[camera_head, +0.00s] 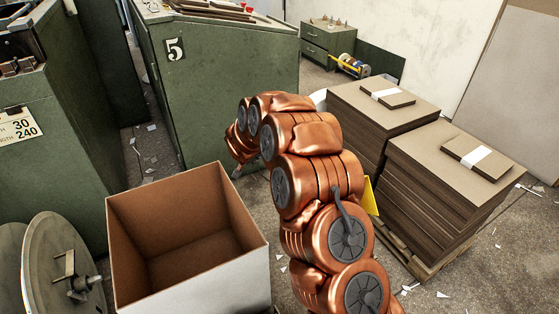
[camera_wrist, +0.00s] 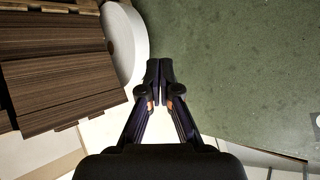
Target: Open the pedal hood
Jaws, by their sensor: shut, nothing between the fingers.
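I cannot clearly make out the pedal hood in either view. My gripper (camera_wrist: 160,70) is shut and empty in the wrist view, with its two dark fingertips together. A broad green surface (camera_wrist: 235,65) fills the right of that view, beyond and beside the fingers. In the head view my copper arm arches over the floor toward the green cabinet marked 5 (camera_head: 220,95). The gripper end is mostly hidden behind the arm there, low in front of the cabinet. My arm also hides part of the cabinet's right side and the floor by it.
An empty open box (camera_head: 180,215) stands left of my arm. Greyboard stacks (camera_head: 445,185) on a pallet stand to the right, with a yellow piece (camera_head: 371,196) partly hidden beside them. A white round object (camera_wrist: 128,45) is left of my fingers. Scraps litter the floor.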

